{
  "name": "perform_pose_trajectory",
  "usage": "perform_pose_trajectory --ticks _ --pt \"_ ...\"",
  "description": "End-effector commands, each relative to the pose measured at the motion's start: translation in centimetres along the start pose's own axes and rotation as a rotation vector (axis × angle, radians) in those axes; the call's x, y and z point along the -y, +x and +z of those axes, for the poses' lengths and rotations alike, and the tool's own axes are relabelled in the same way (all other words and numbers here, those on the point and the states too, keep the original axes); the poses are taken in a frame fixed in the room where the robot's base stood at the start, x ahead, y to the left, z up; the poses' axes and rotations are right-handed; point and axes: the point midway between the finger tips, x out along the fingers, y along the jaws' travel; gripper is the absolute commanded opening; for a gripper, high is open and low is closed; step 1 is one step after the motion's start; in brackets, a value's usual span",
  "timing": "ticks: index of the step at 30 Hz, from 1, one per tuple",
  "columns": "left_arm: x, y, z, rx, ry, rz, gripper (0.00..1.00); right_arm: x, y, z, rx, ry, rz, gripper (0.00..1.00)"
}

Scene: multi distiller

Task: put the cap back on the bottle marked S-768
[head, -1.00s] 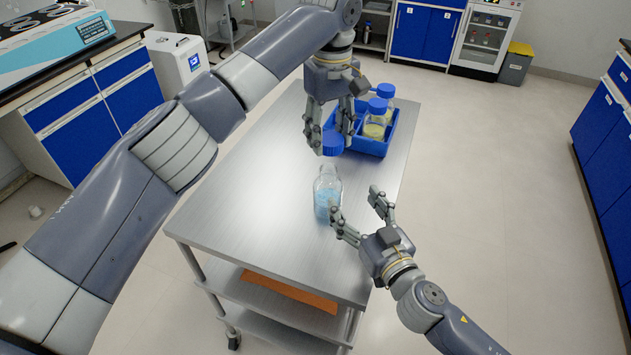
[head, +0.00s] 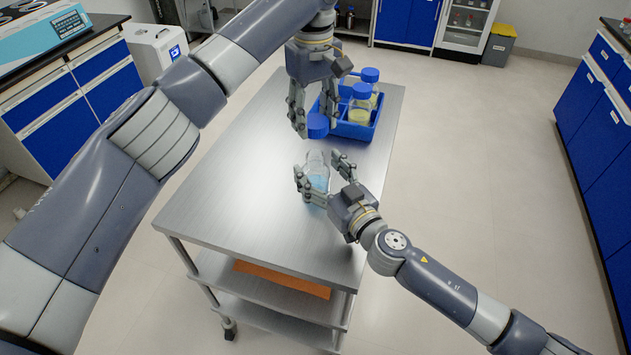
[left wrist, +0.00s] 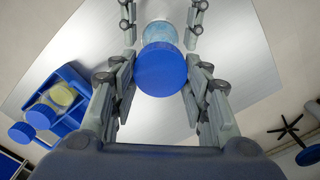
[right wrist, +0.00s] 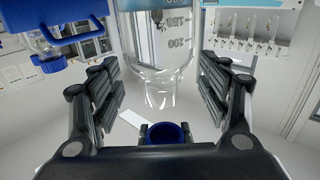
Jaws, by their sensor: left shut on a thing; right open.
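A clear bottle with light blue liquid (head: 318,165) stands upright and uncapped on the metal table. In the right wrist view the bottle (right wrist: 165,60) appears upside down with volume marks; no S-768 marking is readable. My left gripper (head: 314,127) is shut on a blue cap (head: 318,124), held above and apart from the bottle's mouth. The cap fills the middle of the left wrist view (left wrist: 161,70), between the fingers. My right gripper (head: 321,170) is open, its fingers on either side of the bottle, low beside its body. Whether they touch it is unclear.
A blue rack (head: 350,129) holding blue-capped bottles of yellowish liquid (head: 360,105) stands just behind the cap, on the table's far right. The front and left of the tabletop (head: 235,200) are clear. An orange sheet (head: 282,280) lies on a lower shelf.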

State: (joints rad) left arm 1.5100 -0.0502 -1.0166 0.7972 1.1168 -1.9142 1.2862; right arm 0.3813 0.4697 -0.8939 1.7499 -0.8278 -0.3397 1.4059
Motion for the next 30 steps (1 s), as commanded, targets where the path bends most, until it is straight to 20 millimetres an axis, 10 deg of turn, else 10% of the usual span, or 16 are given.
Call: perform_pose_trajectory --ticks 9,23,30 --pt "0.0 0.0 0.0 0.000 0.000 0.000 0.34 0.0 5.0 -0.1 -0.001 -0.001 0.001 0.70" --pt "0.0 0.0 0.0 0.000 0.000 0.000 0.34 0.0 6.1 0.0 0.000 0.000 0.000 0.70" --pt "0.0 0.0 0.0 0.000 0.000 0.000 0.34 0.0 6.1 0.0 0.000 0.000 0.001 0.22"
